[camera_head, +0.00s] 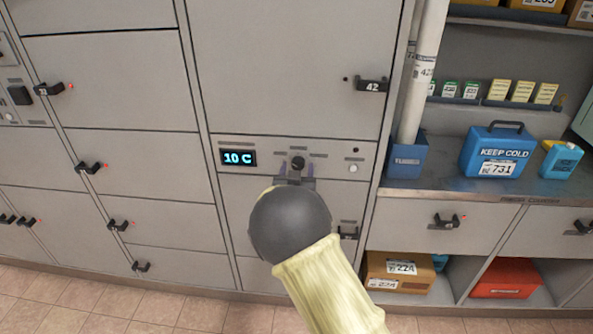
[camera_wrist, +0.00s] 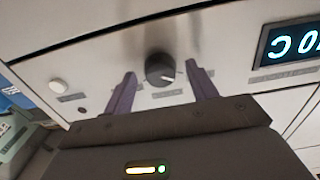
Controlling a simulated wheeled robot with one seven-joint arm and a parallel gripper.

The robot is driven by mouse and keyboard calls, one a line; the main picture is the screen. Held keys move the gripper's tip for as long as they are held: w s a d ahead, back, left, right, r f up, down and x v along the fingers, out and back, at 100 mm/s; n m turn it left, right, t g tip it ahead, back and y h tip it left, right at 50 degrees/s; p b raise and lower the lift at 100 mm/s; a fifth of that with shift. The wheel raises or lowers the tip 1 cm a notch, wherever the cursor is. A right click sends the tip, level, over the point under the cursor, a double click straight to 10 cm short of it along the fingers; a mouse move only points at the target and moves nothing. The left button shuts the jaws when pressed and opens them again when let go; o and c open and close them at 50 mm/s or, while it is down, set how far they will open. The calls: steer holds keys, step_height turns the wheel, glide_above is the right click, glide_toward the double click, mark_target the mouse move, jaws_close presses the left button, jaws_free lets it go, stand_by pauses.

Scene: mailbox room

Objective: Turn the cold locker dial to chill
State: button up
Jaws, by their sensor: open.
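The cold locker dial (camera_head: 298,162) is a small dark round knob on the grey control panel between two locker doors. In the wrist view the dial (camera_wrist: 160,70) shows a white pointer mark at its lower right edge. Small labels surround it, too blurred to read. A display (camera_head: 238,158) left of the dial reads 10 C; part of it shows in the wrist view (camera_wrist: 290,45). My gripper (camera_head: 297,170) is open, its two purple fingers (camera_wrist: 163,84) on either side of the dial with gaps between. Contact with the panel cannot be told.
A white round button (camera_head: 353,168) sits right of the dial on the panel. Locker 42's handle (camera_head: 372,85) sticks out above, and another handle (camera_head: 348,232) is below right. A counter (camera_head: 450,188) at right holds a blue KEEP COLD box (camera_head: 494,152).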

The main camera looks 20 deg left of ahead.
steer(key=c, duration=1)
